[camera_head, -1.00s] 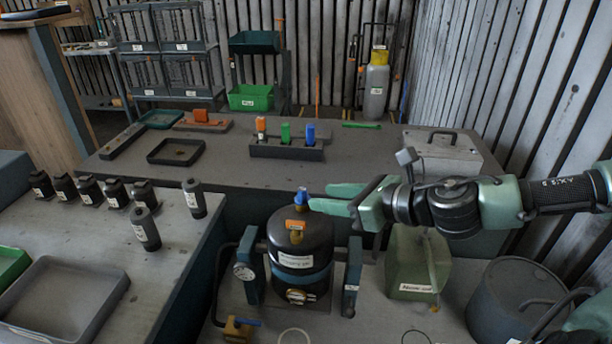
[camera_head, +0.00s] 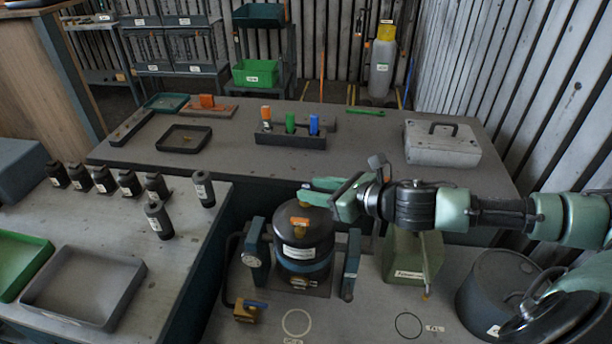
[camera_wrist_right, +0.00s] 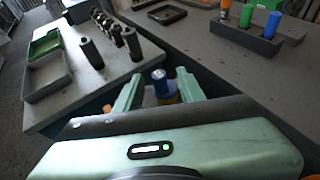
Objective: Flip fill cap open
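The black tank (camera_head: 305,240) with a blue band and white label stands on the low bench, between two blue-grey uprights. A blue cap (camera_wrist_right: 158,75) above a brass-coloured neck shows in the right wrist view; I take it for the fill cap. In the head view my gripper hides the cap. My right gripper (camera_head: 316,192) reaches in from the right, over the tank top. In the wrist view its fingers (camera_wrist_right: 158,90) stand apart on either side of the cap, with visible gaps; I see no clear contact. My left gripper is not in view.
A green canister (camera_head: 412,258) stands right of the tank, with a dark round drum (camera_head: 500,285) farther right. Black bottles (camera_head: 158,220) stand on the left bench. A rack of coloured pieces (camera_head: 290,138) sits behind.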

